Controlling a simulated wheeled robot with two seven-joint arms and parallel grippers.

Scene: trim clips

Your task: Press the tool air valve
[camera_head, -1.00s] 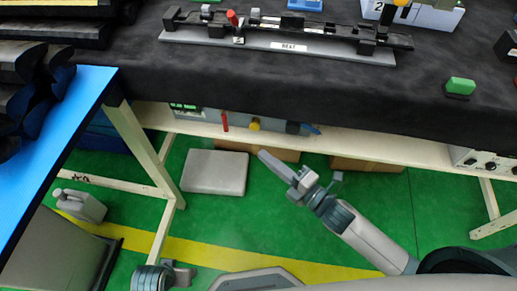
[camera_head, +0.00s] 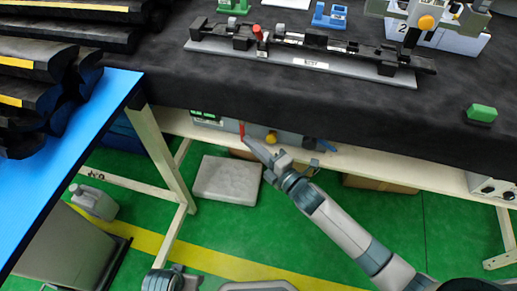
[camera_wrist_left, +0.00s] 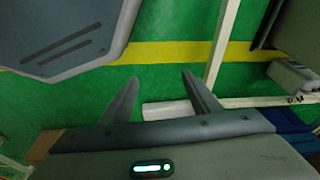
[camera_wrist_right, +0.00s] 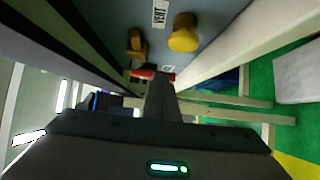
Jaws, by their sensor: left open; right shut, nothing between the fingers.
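A grey panel (camera_head: 207,121) under the front edge of the black-covered table carries a red lever (camera_head: 242,131), a yellow knob (camera_head: 271,137) and a blue lever (camera_head: 326,146). I cannot read which one is labelled tool air. My right gripper (camera_head: 248,141) is shut and empty, its tip at the red lever. In the right wrist view the red lever (camera_wrist_right: 150,74) lies crosswise at the fingertips (camera_wrist_right: 160,78); contact is unclear. A yellow knob (camera_wrist_right: 184,33) stands beside a "VENT" label. My left gripper (camera_wrist_left: 160,84) is open and empty, low over the floor.
The table edge overhangs the panel, above my right gripper. A wooden shelf (camera_head: 375,163) runs below the table. A blue-topped table (camera_head: 72,150) with black trim parts stands at left. A light grey block (camera_head: 228,180) lies on the green floor.

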